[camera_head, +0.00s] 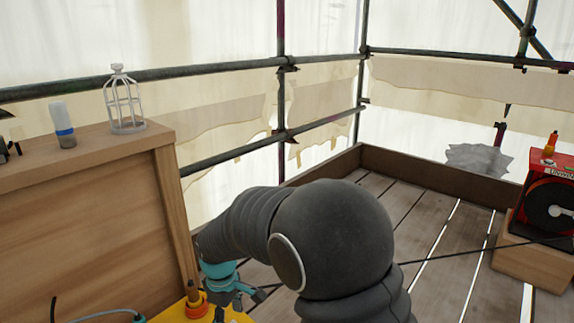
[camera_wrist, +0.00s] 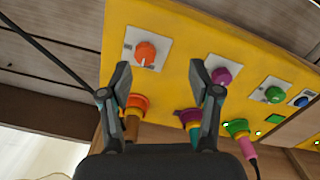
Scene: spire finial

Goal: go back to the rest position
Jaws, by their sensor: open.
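My gripper (camera_wrist: 161,85) is in the wrist view, with its two dark fingers apart and nothing between the tips. Beyond it is a yellow panel (camera_wrist: 172,36) with an orange knob (camera_wrist: 145,53), a purple knob (camera_wrist: 221,76), a green knob (camera_wrist: 273,94) and a blue knob (camera_wrist: 302,101). Several coloured plugs sit along the panel's lower edge, including an orange one (camera_wrist: 136,103) and a green one (camera_wrist: 236,128). In the head view my dark arm bends down over the yellow panel (camera_head: 172,310), and my gripper shows only partly behind it.
A wooden cabinet (camera_head: 85,228) at left carries a white cage-like finial (camera_head: 124,105) and a blue-banded bottle (camera_head: 64,130). A red machine (camera_head: 546,190) stands on a wooden box (camera_head: 530,262) at right. Scaffold poles run behind. The plank floor (camera_head: 425,215) has free room, crossed by a dark cable.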

